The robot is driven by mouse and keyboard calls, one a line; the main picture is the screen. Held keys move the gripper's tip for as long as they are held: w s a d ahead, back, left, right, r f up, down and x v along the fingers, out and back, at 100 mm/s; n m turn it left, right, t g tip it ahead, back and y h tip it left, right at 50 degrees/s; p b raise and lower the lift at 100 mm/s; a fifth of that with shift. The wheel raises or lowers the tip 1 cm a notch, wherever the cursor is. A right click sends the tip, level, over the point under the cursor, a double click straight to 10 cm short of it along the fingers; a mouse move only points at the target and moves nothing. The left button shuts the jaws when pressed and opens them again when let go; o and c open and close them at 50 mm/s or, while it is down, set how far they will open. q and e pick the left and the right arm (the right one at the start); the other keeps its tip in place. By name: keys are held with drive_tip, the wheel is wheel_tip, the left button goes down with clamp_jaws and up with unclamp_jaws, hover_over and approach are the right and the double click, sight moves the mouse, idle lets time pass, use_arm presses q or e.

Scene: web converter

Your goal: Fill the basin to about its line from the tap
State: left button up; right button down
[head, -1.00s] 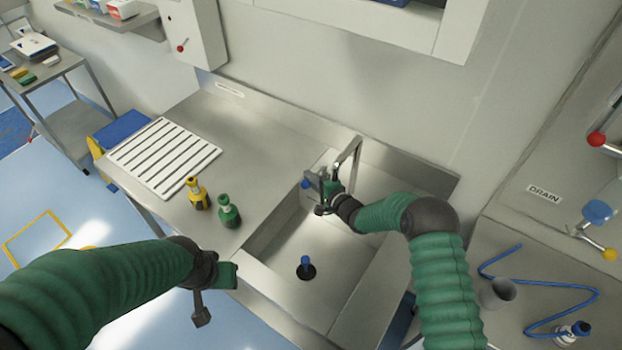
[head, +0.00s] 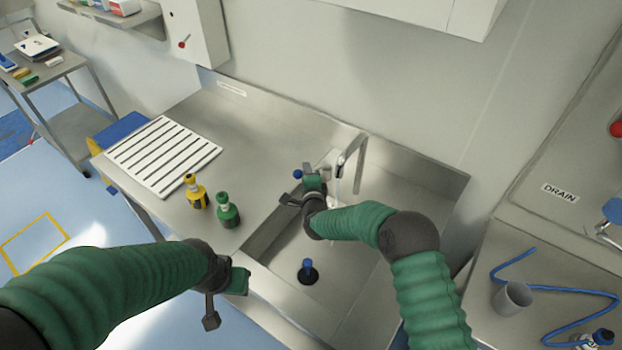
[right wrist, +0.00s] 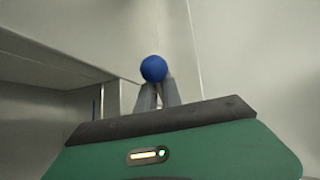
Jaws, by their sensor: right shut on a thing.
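The steel basin (head: 345,290) is sunk in the counter; its fill line and any water depth cannot be made out. A blue-topped plug (head: 308,268) stands on a dark round drain on its floor. The tap spout (head: 354,150) arches over the basin's back, with a pale stream (head: 332,189) below it that looks like water. My right gripper (head: 302,182) is shut on the tap's blue-knobbed lever (head: 298,174); the blue knob (right wrist: 154,69) shows at the fingertips in the right wrist view. My left gripper (head: 225,297) hangs empty before the counter; its jaw opening is unclear.
A yellow bottle (head: 196,194) and a green bottle (head: 227,212) stand left of the basin. A white slatted rack (head: 163,155) lies further left. A grey cup (head: 512,298) and blue tubing (head: 560,288) lie on the right-hand counter.

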drive_tip(key=shift+a+f, duration=0.1)
drive_tip(key=shift+f, duration=0.15)
drive_tip(key=c, duration=1.6)
unclamp_jaws()
drive_tip(key=shift+o, duration=0.4)
drive_tip(key=shift+r, duration=0.1)
drive_tip(key=b+v, duration=0.1)
drive_tip(key=v, duration=1.5)
drive_tip(key=shift+s+a+b, duration=0.2)
drive_tip(key=shift+s+b, duration=0.15)
